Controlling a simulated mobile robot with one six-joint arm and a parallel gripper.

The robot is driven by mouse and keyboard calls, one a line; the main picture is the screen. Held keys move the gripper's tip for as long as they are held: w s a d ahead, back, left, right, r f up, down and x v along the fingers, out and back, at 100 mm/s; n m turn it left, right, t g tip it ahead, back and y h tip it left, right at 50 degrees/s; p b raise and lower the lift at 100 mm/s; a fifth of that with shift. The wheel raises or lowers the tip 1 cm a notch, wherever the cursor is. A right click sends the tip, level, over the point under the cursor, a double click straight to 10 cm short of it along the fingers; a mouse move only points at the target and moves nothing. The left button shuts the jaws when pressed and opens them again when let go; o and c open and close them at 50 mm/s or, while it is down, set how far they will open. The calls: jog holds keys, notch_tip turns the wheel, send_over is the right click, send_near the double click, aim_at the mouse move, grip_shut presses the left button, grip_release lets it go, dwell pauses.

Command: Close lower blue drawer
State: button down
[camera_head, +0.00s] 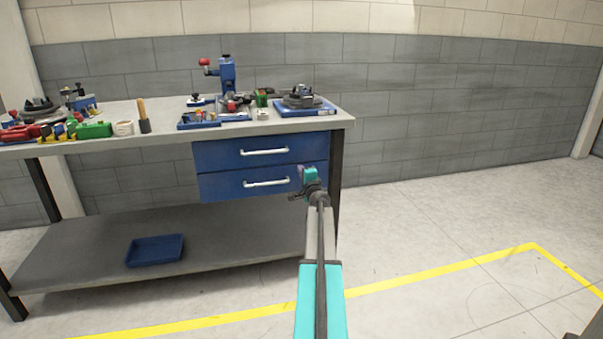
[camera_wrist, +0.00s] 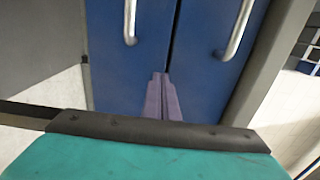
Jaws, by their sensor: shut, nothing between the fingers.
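The lower blue drawer (camera_head: 222,187) is under the bench top, with a pale bar handle (camera_head: 266,183). Its front looks nearly flush with the upper blue drawer (camera_head: 222,153); I cannot tell whether a small gap remains. My gripper (camera_head: 294,196) is at the right end of the lower drawer's front and covers part of it. In the wrist view the drawers stand side by side, with the lower drawer (camera_wrist: 108,70) on the left. My shut, empty purple fingers (camera_wrist: 161,97) point at the fronts near the seam between them. Contact is unclear.
The workbench (camera_head: 160,138) carries tools and parts along its top. A blue tray (camera_head: 155,250) lies on the lower shelf (camera_head: 220,250). A dark bench leg (camera_head: 335,180) stands just right of the drawers. The floor to the right is open, with a yellow line (camera_head: 440,270).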

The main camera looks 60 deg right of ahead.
jog(key=v, duration=1.2)
jog(key=shift+s+f, duration=0.2)
dwell(0.5)
